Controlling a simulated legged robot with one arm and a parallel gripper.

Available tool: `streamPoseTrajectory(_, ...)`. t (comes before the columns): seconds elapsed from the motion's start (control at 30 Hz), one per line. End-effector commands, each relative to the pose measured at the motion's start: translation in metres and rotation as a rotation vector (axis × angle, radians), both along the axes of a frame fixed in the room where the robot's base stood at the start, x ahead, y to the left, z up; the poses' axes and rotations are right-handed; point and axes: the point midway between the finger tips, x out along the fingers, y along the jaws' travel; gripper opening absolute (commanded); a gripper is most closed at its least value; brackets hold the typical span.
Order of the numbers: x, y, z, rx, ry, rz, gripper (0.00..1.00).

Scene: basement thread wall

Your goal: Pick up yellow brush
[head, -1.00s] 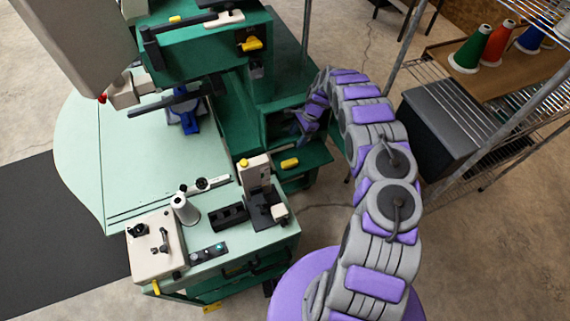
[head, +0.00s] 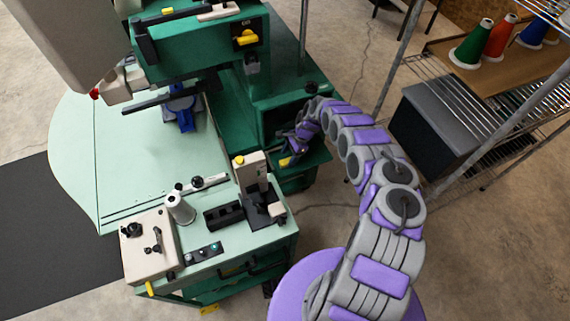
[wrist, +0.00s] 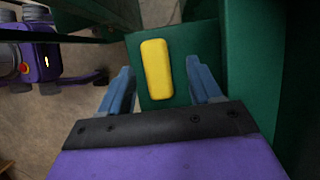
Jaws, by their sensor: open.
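The yellow brush (wrist: 157,69) lies on a small green shelf (wrist: 180,103) of the machine. In the wrist view it shows as a plain yellow block, set lengthwise between my fingers and a little beyond them. My gripper (wrist: 163,86) is open, with one blue finger on each side of the brush and a gap on both sides. In the head view my gripper (head: 292,146) is at the shelf, and only a small yellow part of the brush (head: 285,162) shows beside it.
Green machine walls (wrist: 295,75) stand close on the right of the shelf. The machine's pale table (head: 150,150) and control boxes lie to the left. A wire rack (head: 480,110) with thread cones stands to the right, with bare floor between.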

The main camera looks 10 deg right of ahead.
Motion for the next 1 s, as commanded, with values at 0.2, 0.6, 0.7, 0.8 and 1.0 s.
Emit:
streamPoseTrajectory(0.2,-0.005,0.014,-0.030,-0.003,-0.001,0.000,0.64)
streamPoseTrajectory(0.6,-0.005,0.018,-0.033,-0.009,-0.001,-0.001,0.52)
streamPoseTrajectory(0.7,-0.005,0.015,-0.033,-0.004,-0.001,0.000,0.43)
streamPoseTrajectory(0.8,-0.005,0.012,-0.033,-0.001,-0.001,-0.001,0.33)
streamPoseTrajectory(1.0,-0.005,0.016,-0.033,-0.007,0.000,-0.001,0.14)
